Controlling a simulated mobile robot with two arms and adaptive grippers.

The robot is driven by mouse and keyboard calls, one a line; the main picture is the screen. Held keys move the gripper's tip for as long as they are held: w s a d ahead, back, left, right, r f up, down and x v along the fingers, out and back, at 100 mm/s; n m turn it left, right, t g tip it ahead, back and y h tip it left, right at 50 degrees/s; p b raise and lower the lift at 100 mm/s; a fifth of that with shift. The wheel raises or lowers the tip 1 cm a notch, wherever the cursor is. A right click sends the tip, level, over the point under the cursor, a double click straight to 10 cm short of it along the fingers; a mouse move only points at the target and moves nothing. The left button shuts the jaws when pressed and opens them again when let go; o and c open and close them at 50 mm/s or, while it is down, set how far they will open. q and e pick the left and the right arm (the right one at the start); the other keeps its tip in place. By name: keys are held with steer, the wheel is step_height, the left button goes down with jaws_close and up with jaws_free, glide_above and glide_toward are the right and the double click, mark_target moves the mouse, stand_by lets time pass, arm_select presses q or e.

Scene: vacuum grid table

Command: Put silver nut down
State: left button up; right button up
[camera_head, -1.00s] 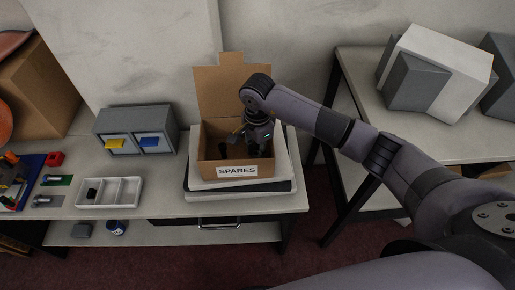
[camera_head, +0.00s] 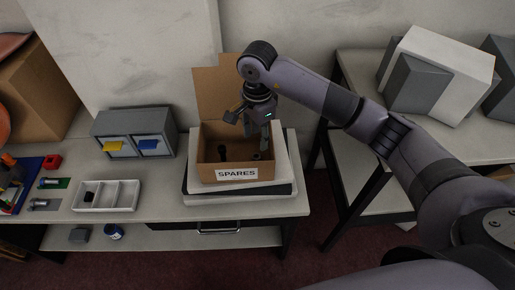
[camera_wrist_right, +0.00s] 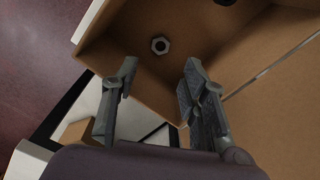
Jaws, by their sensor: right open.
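The silver nut (camera_wrist_right: 160,45) lies flat on the floor of the cardboard box in the right wrist view. The open-topped box (camera_head: 205,172), labelled SPARES, stands at the table's right end with its back flap up. My right gripper (camera_head: 249,126) is open and empty above the box opening. In the right wrist view its two fingers (camera_wrist_right: 157,88) are spread, apart from the nut. In the head view I cannot make out the nut clearly inside the box. My left gripper is not in view.
The box rests on stacked flat cases (camera_head: 286,190). A grey drawer unit (camera_head: 133,119) and a white divided tray (camera_head: 105,209) are to its left. A dark item (camera_head: 222,152) stands inside the box. A second table (camera_head: 365,65) with blocks is at right.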

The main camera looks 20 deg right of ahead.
steer(key=shift+r+b, duration=0.35)
steer(key=shift+r, duration=1.95)
